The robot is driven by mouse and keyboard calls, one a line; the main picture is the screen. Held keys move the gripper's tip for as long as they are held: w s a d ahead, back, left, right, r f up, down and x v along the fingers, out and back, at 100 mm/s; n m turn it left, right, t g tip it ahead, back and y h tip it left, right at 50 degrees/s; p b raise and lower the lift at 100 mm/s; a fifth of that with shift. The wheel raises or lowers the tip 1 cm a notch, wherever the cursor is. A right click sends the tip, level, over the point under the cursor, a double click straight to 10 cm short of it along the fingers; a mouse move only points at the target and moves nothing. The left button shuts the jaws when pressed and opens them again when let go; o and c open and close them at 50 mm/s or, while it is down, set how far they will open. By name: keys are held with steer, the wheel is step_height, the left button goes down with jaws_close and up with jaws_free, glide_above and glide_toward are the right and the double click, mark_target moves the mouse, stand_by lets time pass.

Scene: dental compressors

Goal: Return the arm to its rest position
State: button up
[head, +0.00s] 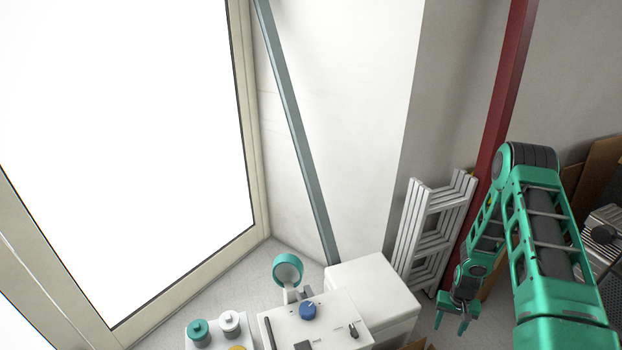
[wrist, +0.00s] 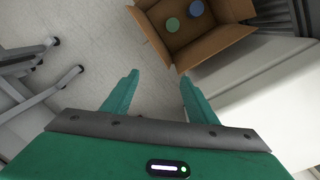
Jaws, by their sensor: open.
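My green arm (head: 548,230) reaches in from the right side of the head view, bent at a high elbow. My gripper (head: 452,318) hangs at the arm's end, pointing down in front of the white ladder. In the wrist view my gripper (wrist: 158,92) shows two green fingers spread apart with nothing between them. Pale floor shows between and beyond the fingers.
An open cardboard box (wrist: 180,50) holding a green and a blue round item lies beyond the fingers. A folded white ladder (head: 430,225) leans by a red post (head: 497,110). A white cabinet (head: 372,292) and a white unit with a blue knob (head: 308,311) stand left of my gripper.

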steer(key=s+d+r, duration=0.1)
steer(key=s+r, duration=0.2)
steer(key=r, duration=1.5)
steer(key=s+d+r, duration=0.1)
steer(key=s+r, duration=0.2)
steer(key=r, duration=1.6)
steer(key=s+a+r+m, duration=0.1)
steer(key=s+a+r, duration=0.3)
steer(key=s+r, duration=0.4)
steer(key=s+a+r, duration=0.5)
steer(key=s+r, duration=0.3)
steer(key=s, duration=0.7)
steer(key=shift+s+r+m+t+y, duration=0.3)
steer(key=shift+s+r+m+y, duration=0.05)
steer(key=shift+s+m+y, duration=0.05)
steer(key=c, duration=0.5)
steer(key=shift+c, duration=0.3)
